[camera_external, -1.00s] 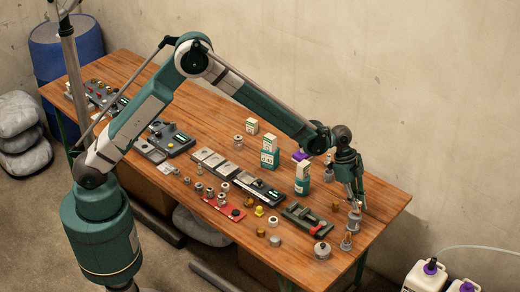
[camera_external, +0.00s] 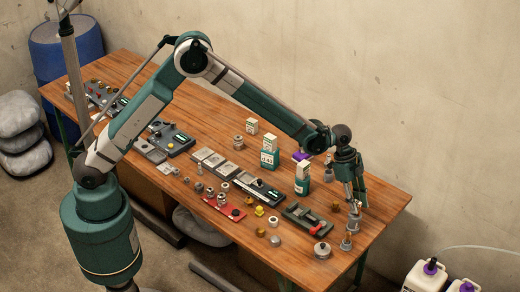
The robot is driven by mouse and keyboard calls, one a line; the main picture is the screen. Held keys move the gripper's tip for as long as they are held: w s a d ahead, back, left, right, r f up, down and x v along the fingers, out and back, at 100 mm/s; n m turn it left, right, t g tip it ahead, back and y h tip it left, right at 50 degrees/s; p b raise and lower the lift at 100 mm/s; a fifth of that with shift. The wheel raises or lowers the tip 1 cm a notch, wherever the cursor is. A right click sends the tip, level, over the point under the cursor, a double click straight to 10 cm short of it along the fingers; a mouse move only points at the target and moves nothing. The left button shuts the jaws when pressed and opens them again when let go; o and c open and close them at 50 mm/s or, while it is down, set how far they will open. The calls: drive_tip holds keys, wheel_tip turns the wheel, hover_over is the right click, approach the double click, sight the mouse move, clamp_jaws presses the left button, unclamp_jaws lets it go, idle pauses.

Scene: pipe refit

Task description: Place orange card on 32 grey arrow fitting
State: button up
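My gripper (camera_external: 357,205) points down over the right end of the table, close beside or over a grey metal fitting (camera_external: 354,217). Its fingers are small here, and I cannot tell whether they are apart, shut or touching the fitting. Another grey fitting (camera_external: 346,243) stands nearer the front edge, and a wide grey round fitting (camera_external: 322,250) is left of it. Labels and arrow marks are too small to read, so I cannot tell which fitting is number 32. I cannot make out an orange card in this view.
A green-black vise-like fixture (camera_external: 307,220) lies left of my gripper. White-and-green boxes (camera_external: 303,180) stand behind it. A red tray (camera_external: 224,206) with small fittings and a dark tray (camera_external: 258,189) lie mid-table. The right back of the wooden table (camera_external: 383,194) is clear.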

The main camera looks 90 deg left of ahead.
drive_tip(key=v, duration=1.1)
drive_tip(key=shift+s+a+r, duration=0.15)
drive_tip(key=shift+a+r, duration=0.05)
drive_tip(key=shift+r, duration=0.1)
idle(0.3)
drive_tip(key=s+d+r+n+t+y, duration=0.1)
drive_tip(key=s+d+r+n, duration=0.1)
drive_tip(key=s+r, duration=0.95)
drive_tip(key=s+d+r+n+t+y, duration=0.1)
drive_tip(key=s+d+r+n, duration=0.15)
drive_tip(key=s+r, duration=0.9)
drive_tip(key=s+f+n+t, duration=0.1)
drive_tip(key=s+f+n, duration=0.1)
drive_tip(key=s, duration=1.4)
drive_tip(key=s+f+n+t+y, duration=0.1)
drive_tip(key=s+f, duration=0.3)
drive_tip(key=s, duration=1.2)
drive_tip(key=shift+s+a+n, duration=0.2)
drive_tip(key=shift+a+n, duration=0.05)
drive_tip(key=shift+n, duration=0.5)
